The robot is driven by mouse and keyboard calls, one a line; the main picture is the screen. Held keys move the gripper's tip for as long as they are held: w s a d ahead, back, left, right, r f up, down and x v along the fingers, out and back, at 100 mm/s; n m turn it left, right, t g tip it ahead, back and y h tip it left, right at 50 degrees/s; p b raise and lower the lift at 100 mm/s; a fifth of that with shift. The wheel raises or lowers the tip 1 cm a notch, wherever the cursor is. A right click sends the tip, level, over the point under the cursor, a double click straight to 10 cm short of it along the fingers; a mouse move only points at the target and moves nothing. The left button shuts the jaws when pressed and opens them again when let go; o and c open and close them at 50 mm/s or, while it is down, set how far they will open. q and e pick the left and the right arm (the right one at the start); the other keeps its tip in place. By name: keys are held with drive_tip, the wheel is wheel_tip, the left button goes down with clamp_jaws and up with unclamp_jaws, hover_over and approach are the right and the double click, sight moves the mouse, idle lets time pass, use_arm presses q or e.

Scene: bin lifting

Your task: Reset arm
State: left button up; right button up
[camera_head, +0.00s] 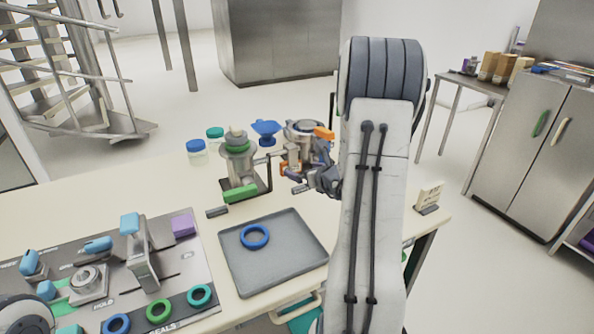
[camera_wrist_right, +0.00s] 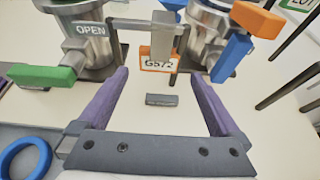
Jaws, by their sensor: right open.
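My right arm comes in from the lower right in the head view. My right gripper (camera_head: 297,180) is beside the metal vessels on the table. In the right wrist view the gripper (camera_wrist_right: 153,75) is open, with its two purple fingers spread and nothing between them. A small dark label block (camera_wrist_right: 161,100) lies on the table below the opening. My left gripper is not in view.
A metal vessel with a green handle (camera_head: 240,193) stands left of my gripper, and another metal vessel (camera_head: 304,132) stands behind it. A grey tray (camera_head: 285,276) holds a blue ring (camera_head: 254,236). A control panel (camera_head: 195,262) fills the lower left.

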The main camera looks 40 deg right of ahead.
sight(293, 167)
drive_tip(key=shift+s+a+r, duration=0.15)
drive_tip(key=shift+s+r, duration=0.1)
drive_tip(key=shift+s, duration=0.3)
drive_tip(key=p+x, duration=0.1)
drive_tip(key=x, duration=0.9)
drive_tip(key=shift+w+p, duration=0.25)
drive_tip(key=shift+p, duration=0.05)
